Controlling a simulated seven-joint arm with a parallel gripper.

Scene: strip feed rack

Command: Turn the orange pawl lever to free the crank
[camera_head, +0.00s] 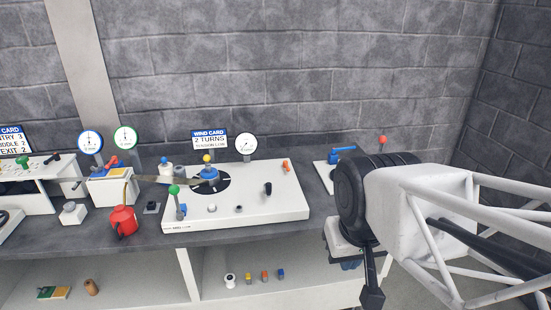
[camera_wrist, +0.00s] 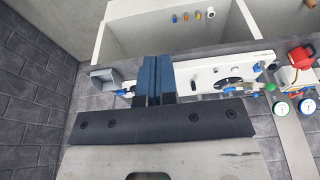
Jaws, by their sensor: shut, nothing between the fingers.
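The small orange lever (camera_head: 286,165) is at the back right of the white board (camera_head: 285,207) on the bench. A black knob (camera_head: 267,189) stands in front of it; I cannot tell whether this is the crank's handle. A blue hub with a yellow knob (camera_head: 207,159) sits on a black disc at the board's back left. My gripper (camera_head: 372,297) hangs to the right of the board, apart from the lever, pointing down. In the wrist view my gripper (camera_wrist: 155,62) is shut and empty, with the white board (camera_wrist: 205,78) beyond it. I cannot make out the orange lever there.
A green-knobbed post (camera_head: 175,191) stands at the board's left front. A wind card (camera_head: 210,138) and a dial (camera_head: 246,144) stand behind the board. A red can (camera_head: 123,220) is to the left. A blue-handled fixture (camera_head: 341,154) and a red-knobbed post (camera_head: 382,140) are to the right.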

